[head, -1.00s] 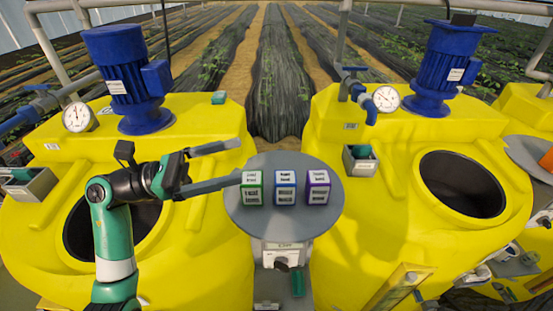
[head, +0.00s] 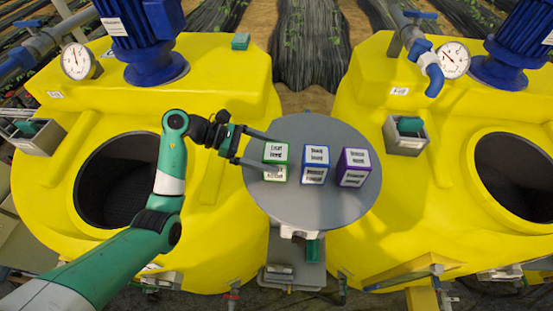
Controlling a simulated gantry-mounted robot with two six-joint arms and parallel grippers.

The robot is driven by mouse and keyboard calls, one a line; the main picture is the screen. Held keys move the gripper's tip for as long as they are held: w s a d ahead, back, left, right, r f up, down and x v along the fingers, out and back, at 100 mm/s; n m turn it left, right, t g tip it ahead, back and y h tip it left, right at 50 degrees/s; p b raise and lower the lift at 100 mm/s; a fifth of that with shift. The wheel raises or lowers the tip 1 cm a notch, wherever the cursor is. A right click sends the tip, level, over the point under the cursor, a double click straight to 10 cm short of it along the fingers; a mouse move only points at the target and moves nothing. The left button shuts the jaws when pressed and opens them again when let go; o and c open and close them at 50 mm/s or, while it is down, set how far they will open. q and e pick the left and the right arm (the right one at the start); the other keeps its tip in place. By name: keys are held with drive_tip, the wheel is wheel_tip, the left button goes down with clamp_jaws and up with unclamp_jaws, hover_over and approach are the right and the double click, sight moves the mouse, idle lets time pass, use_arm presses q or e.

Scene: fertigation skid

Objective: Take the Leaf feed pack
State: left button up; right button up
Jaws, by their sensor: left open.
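The Leaf feed pack (head: 276,153), a white box with green edges, stands upright at the left of a round grey table. My left gripper (head: 272,156) reaches in from the left with its jaws open. One finger passes at the far side of the pack's top, and the other crosses low over its front face. The pack appears to be between them; I cannot tell whether either finger touches it. The lower finger hides part of the front label. My right gripper is out of view.
A blue-edged pack (head: 315,164) and a purple-edged pack (head: 354,167) stand close to the right on the grey table (head: 310,210). Yellow tanks with open round hatches flank the table. The table's front half is clear.

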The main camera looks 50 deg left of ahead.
sight(288, 154)
use_arm(q)
drive_tip(key=p+x, duration=0.1)
drive_tip(key=x, duration=0.4)
drive_tip(key=shift+d+f, duration=0.1)
drive_tip(key=shift+f, duration=0.15)
drive_tip(key=shift+r, duration=0.1)
clamp_jaws()
drive_tip(key=shift+r, duration=0.65)
drive_tip(key=r, duration=0.2)
drive_tip(key=shift+s+d+r, duration=0.25)
drive_tip(key=shift+r, duration=0.1)
drive_tip(key=s+d+r, duration=0.9)
drive_tip(key=shift+d+b, duration=0.35)
